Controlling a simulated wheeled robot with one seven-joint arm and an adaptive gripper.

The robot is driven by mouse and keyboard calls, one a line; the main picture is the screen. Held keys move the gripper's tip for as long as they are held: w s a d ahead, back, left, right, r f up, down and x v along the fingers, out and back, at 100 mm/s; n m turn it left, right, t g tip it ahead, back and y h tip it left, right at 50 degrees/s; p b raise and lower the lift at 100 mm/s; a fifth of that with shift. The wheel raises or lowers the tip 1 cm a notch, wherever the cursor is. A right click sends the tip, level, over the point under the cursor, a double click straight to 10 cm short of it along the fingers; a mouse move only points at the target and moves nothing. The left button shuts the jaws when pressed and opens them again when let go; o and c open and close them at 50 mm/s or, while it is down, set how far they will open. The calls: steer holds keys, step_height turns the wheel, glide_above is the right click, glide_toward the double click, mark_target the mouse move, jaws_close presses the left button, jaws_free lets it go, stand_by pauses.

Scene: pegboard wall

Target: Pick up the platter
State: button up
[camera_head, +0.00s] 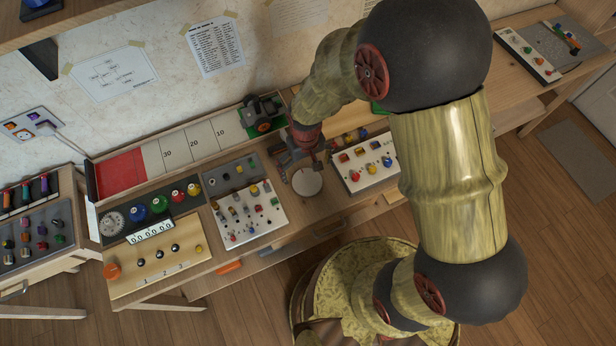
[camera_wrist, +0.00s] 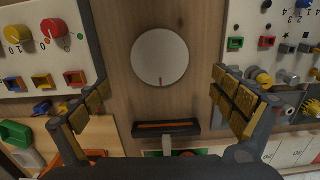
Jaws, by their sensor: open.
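The platter looks like a white round disc (camera_head: 307,183) lying on the wooden bench between two control panels. In the wrist view the disc (camera_wrist: 160,58) is at upper centre, with a short red mark near its lower edge. My gripper (camera_head: 306,158) is over the bench, just behind the disc in the head view. In the wrist view my gripper (camera_wrist: 165,103) is open, with padded fingers wide apart to the left and right. Nothing is between them but bench and a dark slotted bar; the disc lies beyond the fingertips. The gap in height cannot be told.
A white panel with knobs and switches (camera_head: 368,163) stands right of the disc, and another panel (camera_head: 249,214) left of it. A dark bar with an orange slot (camera_wrist: 166,127) lies close by the disc. Bare wood (camera_wrist: 113,50) surrounds the disc.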

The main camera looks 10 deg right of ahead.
mark_target(307, 180)
steer(key=shift+w+f, duration=0.1)
steer(key=shift+f, duration=0.6)
step_height(307, 180, down, 5)
steer(key=shift+f+b, duration=0.1)
steer(key=shift+b, duration=0.95)
steer(key=shift+c, duration=1)
steer(key=c, duration=1)
